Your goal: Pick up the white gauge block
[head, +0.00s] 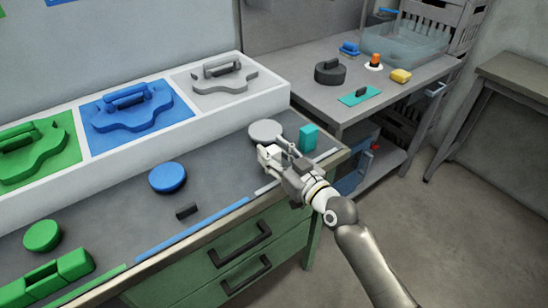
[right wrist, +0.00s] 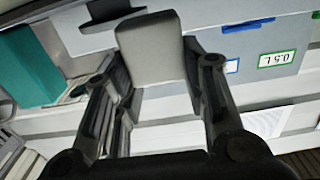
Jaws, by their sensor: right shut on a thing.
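The white gauge block (right wrist: 150,48) shows in the right wrist view as a pale, plain block between the two dark fingers of my right gripper (right wrist: 160,78). In the head view my right gripper (head: 277,150) is over the front right part of the grey bench, shut on the white gauge block (head: 268,154), which is partly hidden by the fingers. I cannot tell whether the block touches the bench top. My left gripper is not in view.
A teal block (head: 308,138) stands close to the right of the gripper, and a grey disc (head: 265,131) lies just behind it. A blue disc (head: 167,177) and a small black block (head: 187,211) are further left. A white rack (head: 236,108) runs along the back.

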